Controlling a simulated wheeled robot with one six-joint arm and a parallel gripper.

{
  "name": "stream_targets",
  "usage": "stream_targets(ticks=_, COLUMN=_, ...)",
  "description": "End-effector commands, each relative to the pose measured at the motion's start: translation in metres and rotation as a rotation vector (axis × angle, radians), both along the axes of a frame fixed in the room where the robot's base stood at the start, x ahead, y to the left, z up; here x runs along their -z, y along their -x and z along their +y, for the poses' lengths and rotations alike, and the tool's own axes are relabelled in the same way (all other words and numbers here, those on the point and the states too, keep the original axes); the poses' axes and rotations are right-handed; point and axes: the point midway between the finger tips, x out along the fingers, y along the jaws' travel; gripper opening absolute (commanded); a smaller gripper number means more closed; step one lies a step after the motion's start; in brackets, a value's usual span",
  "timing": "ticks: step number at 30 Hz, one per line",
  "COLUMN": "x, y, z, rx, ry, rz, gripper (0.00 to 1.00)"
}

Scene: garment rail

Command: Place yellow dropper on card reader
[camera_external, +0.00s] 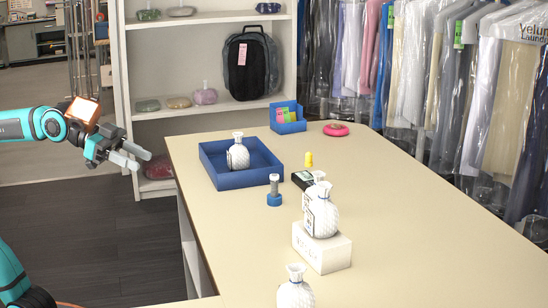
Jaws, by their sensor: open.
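The yellow dropper (309,160) is small and stands upright toward the back of the table, just behind a small black device (301,179) that looks like the card reader. Whether the two touch I cannot tell. A white bottle partly hides the device's right side. My gripper (132,160) is open and empty at the left, off the table's left edge and well apart from the dropper and the device.
A blue tray (215,175) with a white bottle (238,152), a blue-based stamp-like item (274,191), a white block (322,249) bearing a bottle, a blue card box (288,117) and a pink ring (336,130) stand on the table (430,230). Its right side is clear.

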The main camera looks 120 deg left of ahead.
Motion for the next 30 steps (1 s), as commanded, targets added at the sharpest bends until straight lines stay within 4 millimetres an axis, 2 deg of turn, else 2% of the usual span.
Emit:
stream_targets(ticks=1, x=0.006, y=0.015, z=-0.015, rx=0.022, ry=-0.005, rz=-0.026, gripper=0.44)
stream_targets(ticks=6, x=0.030, y=0.060, z=-0.054, rx=0.091, ry=-0.017, rz=-0.116, gripper=0.44)
stream_targets(ticks=12, x=0.063, y=0.110, z=-0.089, rx=0.167, ry=-0.025, rz=-0.219, gripper=0.44)
stream_targets(ticks=15, x=0.078, y=0.129, z=-0.101, rx=0.197, ry=-0.025, rz=-0.262, gripper=0.44)
stream_targets(ticks=21, x=0.095, y=0.149, z=-0.112, rx=0.229, ry=-0.024, rz=-0.306, gripper=0.44)
stream_targets(ticks=30, x=0.098, y=0.151, z=-0.113, rx=0.233, ry=-0.024, rz=-0.311, gripper=0.44)
